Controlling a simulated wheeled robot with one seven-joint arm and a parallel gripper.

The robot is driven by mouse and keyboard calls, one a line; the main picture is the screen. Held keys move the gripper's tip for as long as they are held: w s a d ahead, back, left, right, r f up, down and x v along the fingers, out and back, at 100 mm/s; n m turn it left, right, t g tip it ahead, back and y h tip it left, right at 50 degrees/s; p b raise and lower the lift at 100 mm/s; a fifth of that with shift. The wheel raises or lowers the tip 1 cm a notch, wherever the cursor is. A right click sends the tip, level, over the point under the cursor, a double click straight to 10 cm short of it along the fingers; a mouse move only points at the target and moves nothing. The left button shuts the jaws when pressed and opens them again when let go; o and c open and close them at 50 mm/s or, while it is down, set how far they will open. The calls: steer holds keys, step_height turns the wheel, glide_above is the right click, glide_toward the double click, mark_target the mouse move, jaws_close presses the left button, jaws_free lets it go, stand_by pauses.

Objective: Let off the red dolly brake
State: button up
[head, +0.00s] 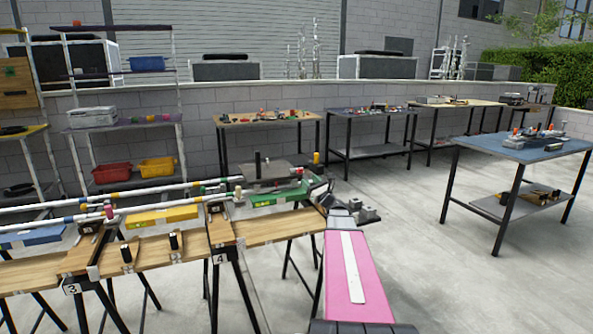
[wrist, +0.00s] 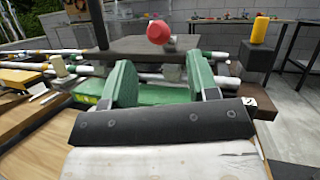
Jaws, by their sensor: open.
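The red knob (wrist: 159,32) of the dolly brake shows in the wrist view, just beyond my fingertips and about centred between them. In the head view the red knob (head: 299,170) is small, at the near right side of the grey dolly (head: 265,174). The dolly's flat grey deck (wrist: 128,45) also shows behind the knob in the wrist view. My gripper (wrist: 158,68) is open, with its two green fingers apart and nothing between them. In the head view my gripper (head: 314,184) is at the dolly's right end. How the knob joins the dolly is hard to see.
A yellow knob (wrist: 260,29) stands on a dark block right of the fingers. A black post (head: 257,164) rises at the dolly. Striped rails (head: 150,187) run left from it above wooden benches (head: 150,250). A blue-topped table (head: 520,148) stands right, with bare floor between.

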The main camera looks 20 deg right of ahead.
mark_target(301, 172)
steer(key=x, duration=0.9)
steer(key=shift+w+a, duration=0.1)
jaws_close()
